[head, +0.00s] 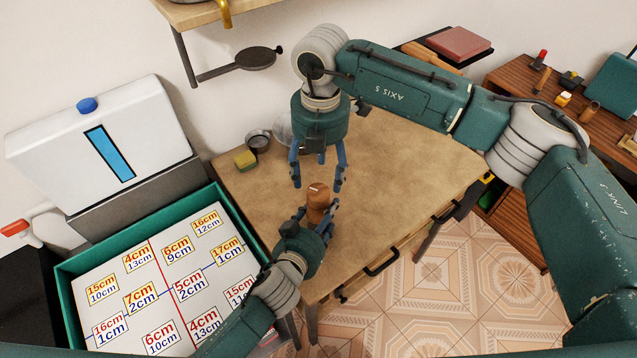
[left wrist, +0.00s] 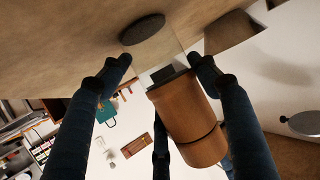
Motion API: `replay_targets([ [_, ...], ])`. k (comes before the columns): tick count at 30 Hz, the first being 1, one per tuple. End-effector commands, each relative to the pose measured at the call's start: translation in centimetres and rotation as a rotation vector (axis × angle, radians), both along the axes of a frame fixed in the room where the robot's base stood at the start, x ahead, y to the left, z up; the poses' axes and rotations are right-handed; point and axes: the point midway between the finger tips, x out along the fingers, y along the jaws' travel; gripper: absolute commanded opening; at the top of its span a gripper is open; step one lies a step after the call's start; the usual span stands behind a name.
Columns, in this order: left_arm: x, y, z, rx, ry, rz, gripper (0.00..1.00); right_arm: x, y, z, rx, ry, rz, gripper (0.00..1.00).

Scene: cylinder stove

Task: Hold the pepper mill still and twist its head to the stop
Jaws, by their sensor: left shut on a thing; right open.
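The pepper mill (head: 318,197) is a brown wooden cylinder near the front left of the wooden table. My left gripper (head: 318,213) is shut around its lower part, from the front. In the left wrist view the mill (left wrist: 180,108) sits among the dark fingers, with a seam between its body and its head (left wrist: 205,150). My right gripper (head: 318,185) points down above the mill, open and empty, with its fingers spread on either side of the mill's top. From the head view I cannot tell whether they touch it.
A green-rimmed tray of labelled cards (head: 125,255) lies left of the table. Drawer handles (head: 382,262) stick out in front. The table's right part is clear.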

Motion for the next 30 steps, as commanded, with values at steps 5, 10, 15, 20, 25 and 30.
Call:
replay_targets([
  [5,-0.1,0.1,-0.3,0.003,0.005,0.001,0.28,0.1,0.0,3.6,0.0,-0.003,-0.001,0.62],
  [10,-0.1,0.1,-0.3,0.003,0.005,0.001,0.28,0.0,-0.1,5.5,0.0,-0.001,-0.001,0.62],
  [15,-0.1,0.1,-0.3,0.003,0.005,0.001,0.28,0.0,-0.1,6.1,-0.001,0.0,-0.001,0.62],
  [20,-0.1,0.1,-0.3,0.003,0.005,0.001,0.28,0.0,-0.1,6.1,-0.001,0.0,-0.001,0.62],
  [25,-0.1,0.1,-0.3,0.002,0.005,0.001,0.67,0.0,-0.1,6.0,-0.001,0.0,-0.001,0.62],
  [30,-0.1,0.0,-0.2,0.002,0.004,0.001,0.84,0.0,-0.1,6.0,0.0,0.0,-0.001,0.62],
])
